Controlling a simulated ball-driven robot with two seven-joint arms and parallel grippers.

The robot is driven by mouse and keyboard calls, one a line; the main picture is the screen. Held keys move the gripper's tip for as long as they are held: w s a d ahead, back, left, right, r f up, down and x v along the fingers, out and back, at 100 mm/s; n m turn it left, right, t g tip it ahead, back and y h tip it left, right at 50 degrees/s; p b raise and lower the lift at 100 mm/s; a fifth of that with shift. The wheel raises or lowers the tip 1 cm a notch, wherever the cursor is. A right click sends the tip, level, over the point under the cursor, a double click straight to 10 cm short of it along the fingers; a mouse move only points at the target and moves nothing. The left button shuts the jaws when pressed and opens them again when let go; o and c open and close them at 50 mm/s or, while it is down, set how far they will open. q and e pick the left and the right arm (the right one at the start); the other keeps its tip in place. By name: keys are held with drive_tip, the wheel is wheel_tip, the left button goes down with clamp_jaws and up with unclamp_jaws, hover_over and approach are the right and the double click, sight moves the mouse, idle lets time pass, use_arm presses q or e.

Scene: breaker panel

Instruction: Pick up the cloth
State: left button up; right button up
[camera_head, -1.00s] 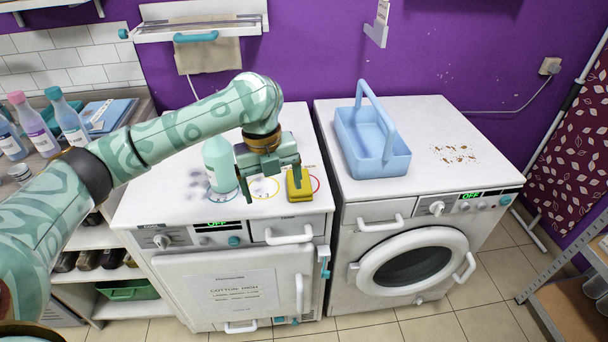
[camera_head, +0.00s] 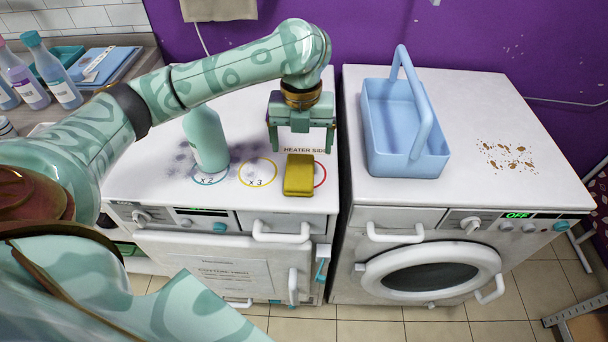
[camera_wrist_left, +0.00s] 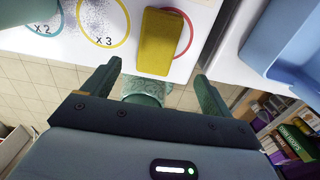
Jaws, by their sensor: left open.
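The yellow cloth (camera_head: 299,176) is a folded block on the white top of the left machine, near its front edge, over a red ring. It also shows in the left wrist view (camera_wrist_left: 162,42), ahead of the fingers and roughly between their lines. My left gripper (camera_head: 301,145) is open and empty, its fingers spread wider than the cloth. In the head view it appears just behind and above the cloth, apart from it. The left wrist view shows both fingertips (camera_wrist_left: 156,82) clear of the cloth. My right gripper does not show.
A teal bottle (camera_head: 206,141) stands left of the cloth near the "x 2" ring. A yellow "x 3" ring (camera_head: 258,172) lies between them. A light-blue caddy (camera_head: 403,135) stands on the right machine (camera_head: 470,190), with brown crumbs (camera_head: 508,155) beside it.

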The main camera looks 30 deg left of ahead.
sight(300, 169)
use_arm(q)
wheel_tip(300, 169, down, 3)
drive_tip(key=shift+w+r+b, duration=0.15)
drive_tip(key=shift+b, duration=0.2)
drive_tip(key=shift+f+b, duration=0.3)
drive_tip(key=shift+f, duration=0.2)
drive_tip(key=f+b, duration=0.2)
drive_tip(key=f, duration=0.1)
drive_tip(key=f+b, duration=0.2)
drive_tip(key=shift+a+f, duration=0.1)
drive_tip(key=shift+a, duration=0.3)
drive_tip(key=shift+r, duration=0.2)
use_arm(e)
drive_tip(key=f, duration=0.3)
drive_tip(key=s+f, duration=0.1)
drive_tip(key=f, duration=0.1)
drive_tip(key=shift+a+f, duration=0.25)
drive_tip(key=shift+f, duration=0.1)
use_arm(q)
drive_tip(key=shift+c, duration=0.6)
drive_tip(key=c, duration=0.9)
